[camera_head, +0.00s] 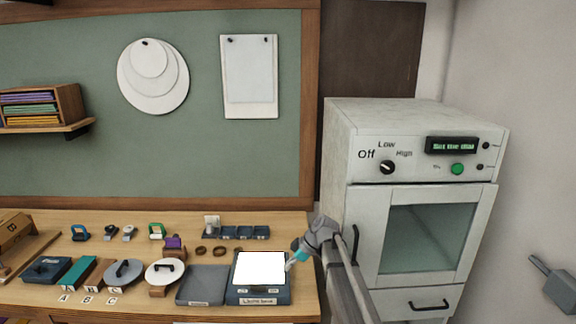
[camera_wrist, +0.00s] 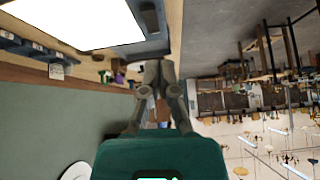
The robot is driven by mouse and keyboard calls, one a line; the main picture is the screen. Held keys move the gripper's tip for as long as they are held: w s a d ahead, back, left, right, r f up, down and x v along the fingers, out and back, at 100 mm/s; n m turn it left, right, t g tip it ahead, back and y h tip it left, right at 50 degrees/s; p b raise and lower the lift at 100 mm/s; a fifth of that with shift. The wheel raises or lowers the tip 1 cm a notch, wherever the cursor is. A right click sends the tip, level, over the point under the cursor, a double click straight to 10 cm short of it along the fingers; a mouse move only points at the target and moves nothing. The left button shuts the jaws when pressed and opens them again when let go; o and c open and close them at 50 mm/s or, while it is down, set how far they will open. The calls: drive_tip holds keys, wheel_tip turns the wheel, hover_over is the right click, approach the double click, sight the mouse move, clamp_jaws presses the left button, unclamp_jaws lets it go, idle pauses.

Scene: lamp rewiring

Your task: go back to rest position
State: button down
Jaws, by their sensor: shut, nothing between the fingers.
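My gripper (camera_head: 289,265) is at the right edge of the light box on the workbench, with my arm reaching in from the lower right. In the wrist view my gripper (camera_wrist: 158,68) has its two fingers together, and nothing shows between them. The light box (camera_head: 262,292) has a bright white top; it also shows at the upper left of the wrist view (camera_wrist: 150,22), close to the fingertips. I cannot tell whether the fingers touch it.
The wooden workbench (camera_head: 120,222) holds several tools and blocks, and a dark flat pad (camera_head: 203,284) left of the light box. A white oven-like cabinet (camera_head: 350,135) stands right of the bench, close to my arm. A green board (camera_head: 250,160) hangs behind.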

drive_tip(key=s+d+f+m+h, duration=0.2)
drive_tip(key=s+d+m+h, duration=0.1)
drive_tip(key=s+d+m, duration=0.5)
drive_tip(key=s+d+f+m+h, duration=0.1)
drive_tip(key=s+d+m+h, duration=0.3)
drive_tip(key=s+d+m, duration=0.5)
drive_tip(key=s, duration=0.6)
drive_tip(key=shift+s+f+h, duration=0.25)
drive_tip(key=shift+f+h, duration=0.05)
drive_tip(key=shift+f, duration=0.1)
